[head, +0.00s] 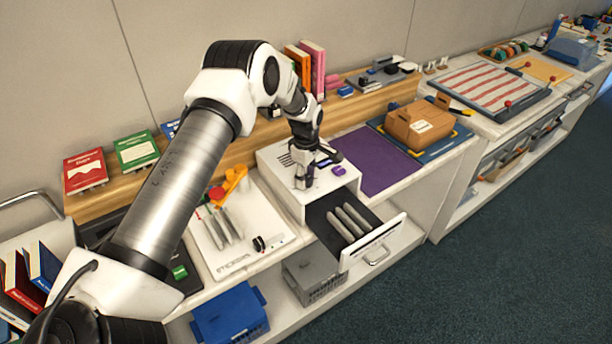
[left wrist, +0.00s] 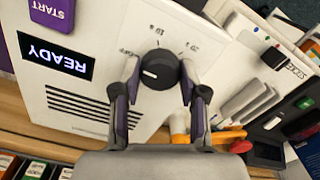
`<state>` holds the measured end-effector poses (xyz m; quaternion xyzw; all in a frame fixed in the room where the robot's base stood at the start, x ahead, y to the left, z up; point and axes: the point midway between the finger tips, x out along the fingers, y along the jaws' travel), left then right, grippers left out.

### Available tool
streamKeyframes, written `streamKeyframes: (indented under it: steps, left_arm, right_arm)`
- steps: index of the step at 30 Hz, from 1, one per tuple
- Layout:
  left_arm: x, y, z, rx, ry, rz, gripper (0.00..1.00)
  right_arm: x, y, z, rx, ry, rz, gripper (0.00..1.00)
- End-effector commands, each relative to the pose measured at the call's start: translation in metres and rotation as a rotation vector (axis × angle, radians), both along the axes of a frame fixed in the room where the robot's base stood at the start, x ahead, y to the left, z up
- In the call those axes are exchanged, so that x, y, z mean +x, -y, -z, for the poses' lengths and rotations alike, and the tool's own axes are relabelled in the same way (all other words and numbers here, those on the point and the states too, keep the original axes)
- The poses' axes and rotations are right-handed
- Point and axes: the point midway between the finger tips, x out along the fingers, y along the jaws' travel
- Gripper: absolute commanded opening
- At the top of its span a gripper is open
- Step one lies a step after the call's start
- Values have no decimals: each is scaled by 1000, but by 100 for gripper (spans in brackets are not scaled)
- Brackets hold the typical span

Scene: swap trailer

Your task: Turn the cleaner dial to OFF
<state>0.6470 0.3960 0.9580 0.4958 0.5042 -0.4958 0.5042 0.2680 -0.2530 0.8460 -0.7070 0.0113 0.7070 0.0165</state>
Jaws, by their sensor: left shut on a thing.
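The cleaner (head: 275,160) is a white box on the counter with vent slots, a lit READY display (left wrist: 55,57) and a purple START button (left wrist: 52,12). Its dark round dial (left wrist: 160,72) shows in the left wrist view, with a small white mark on its left side. Small labels around the dial are hard to read. My left gripper (head: 303,181) is on the cleaner's top panel; its two fingers (left wrist: 160,67) are shut on the dial from both sides. In the head view the gripper hides the dial. My right gripper is not in view.
The cleaner's front drawer (head: 373,243) is open, with several grey bars inside. A white board with grey pieces and a red-and-orange item (head: 235,182) lies left of it. A purple mat (head: 375,163) and a brown box (head: 419,122) lie right. The floor in front is clear.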

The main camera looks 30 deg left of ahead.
Motion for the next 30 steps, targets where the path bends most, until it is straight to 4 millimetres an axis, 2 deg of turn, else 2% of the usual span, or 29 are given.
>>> streamKeyframes:
  steps: [5,6,8,17,20,23,30]
  left_arm:
    - [-2,1,3,-1,-8,1,8]
    - [-2,1,3,-1,-8,1,46]
    - [-2,1,2,-1,-7,1,67]
    - [-1,0,0,0,-2,1,68]
    - [0,0,-7,0,-1,2,68]
    - [1,0,-24,-1,2,2,68]
    - [1,0,-85,-1,0,1,68]
  right_arm:
    - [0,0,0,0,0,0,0]
    - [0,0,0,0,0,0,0]
    - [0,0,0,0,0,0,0]
    - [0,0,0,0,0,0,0]
    - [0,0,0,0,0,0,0]
    - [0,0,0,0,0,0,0]
    - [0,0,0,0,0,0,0]
